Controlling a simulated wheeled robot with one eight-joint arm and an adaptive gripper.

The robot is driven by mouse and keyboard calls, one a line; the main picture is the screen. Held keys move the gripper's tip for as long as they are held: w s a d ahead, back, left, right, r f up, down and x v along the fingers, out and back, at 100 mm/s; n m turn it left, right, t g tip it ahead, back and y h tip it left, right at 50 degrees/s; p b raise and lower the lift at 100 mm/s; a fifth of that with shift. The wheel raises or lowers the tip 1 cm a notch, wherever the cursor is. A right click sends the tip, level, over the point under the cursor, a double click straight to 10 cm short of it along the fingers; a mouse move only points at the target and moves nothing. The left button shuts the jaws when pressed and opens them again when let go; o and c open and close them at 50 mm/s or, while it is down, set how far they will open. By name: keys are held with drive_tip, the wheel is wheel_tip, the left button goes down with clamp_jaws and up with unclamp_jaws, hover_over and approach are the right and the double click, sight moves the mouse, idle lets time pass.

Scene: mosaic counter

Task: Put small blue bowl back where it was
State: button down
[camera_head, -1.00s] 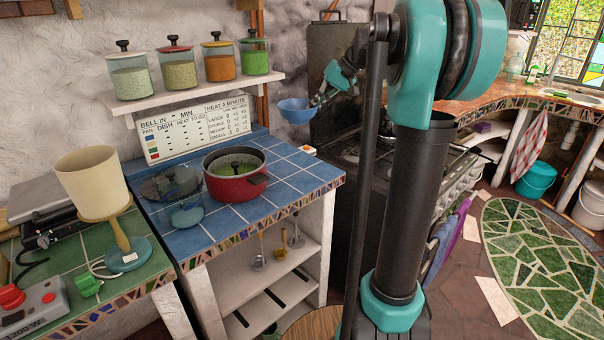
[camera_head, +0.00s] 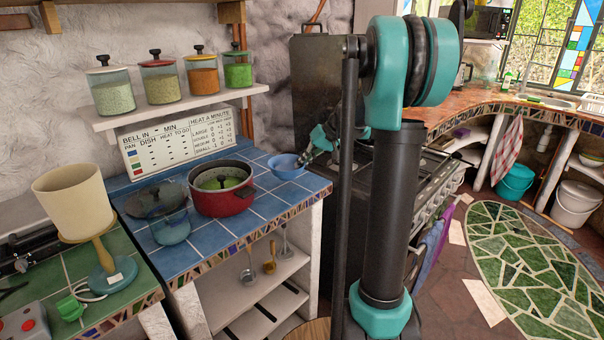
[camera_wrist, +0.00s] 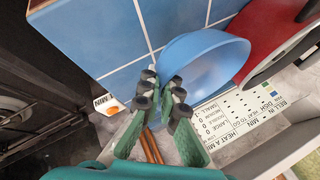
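The small blue bowl (camera_head: 287,168) is at the back right corner of the blue-tiled counter, roughly level; I cannot tell whether it touches the tiles. My gripper (camera_head: 306,159) is at the bowl's right side, with its fingers on the rim. In the wrist view the bowl (camera_wrist: 207,62) lies beyond the fingertips of my gripper (camera_wrist: 164,88), with its near rim between them. The fingers are a little apart, and the bowl's wall is in the gap.
A red pot (camera_head: 222,196) stands left of the bowl on the blue-tiled counter (camera_head: 281,196). A glass lid (camera_head: 158,198) and a glass dish (camera_head: 170,228) are farther left. A shelf with jars (camera_head: 176,104) hangs above. The dark stove (camera_head: 345,190) is to the right.

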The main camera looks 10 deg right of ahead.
drive_tip(key=shift+f, duration=1.8)
drive_tip(key=shift+f, duration=0.15)
drive_tip(key=c, duration=1.7)
unclamp_jaws()
drive_tip(key=v, duration=1.2)
drive_tip(key=s+a+f+h, duration=0.1)
drive_tip(key=s+f+h, duration=0.1)
drive_tip(key=s+f, duration=0.5)
drive_tip(key=s+a+f+m+h, duration=0.1)
drive_tip(key=s+f+h, duration=0.1)
drive_tip(key=s+f, duration=0.5)
drive_tip(key=s+a+f+t+h, duration=0.1)
drive_tip(key=s+f, duration=0.6)
drive_tip(key=s, duration=0.7)
drive_tip(key=shift+s+a+h, duration=0.2)
drive_tip(key=shift+a+h, duration=0.4)
drive_tip(key=shift+h, duration=0.2)
